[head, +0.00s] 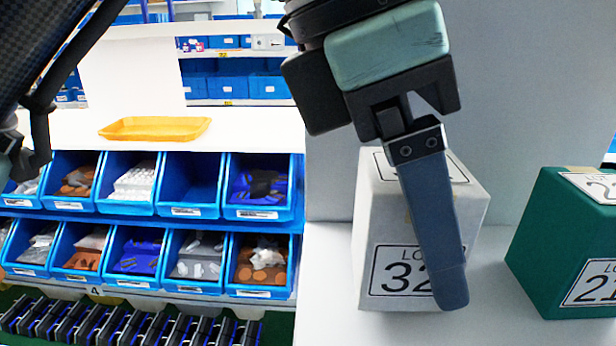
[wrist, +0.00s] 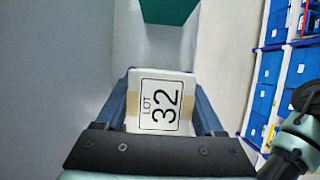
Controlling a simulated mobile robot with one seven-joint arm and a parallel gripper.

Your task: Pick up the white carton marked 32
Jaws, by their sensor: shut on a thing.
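The white carton (head: 377,226) with a "LOT 32" label stands on a white surface in the head view, right of centre. My gripper (head: 445,290) comes down over it from above, and one finger crosses the front of the carton, hiding part of the label. In the wrist view the carton (wrist: 160,102) sits between my two fingers, its "LOT 32" label facing the camera. The gripper is shut on the carton, one finger at each side. The carton looks upright, and I cannot tell any gap under it.
A green carton (head: 545,240) with a partly visible label stands to the right on the same white surface (head: 325,290). A pale wall (head: 530,90) rises behind. Blue bins (head: 187,185) with small parts fill a rack at left, under a shelf with a yellow tray (head: 155,128).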

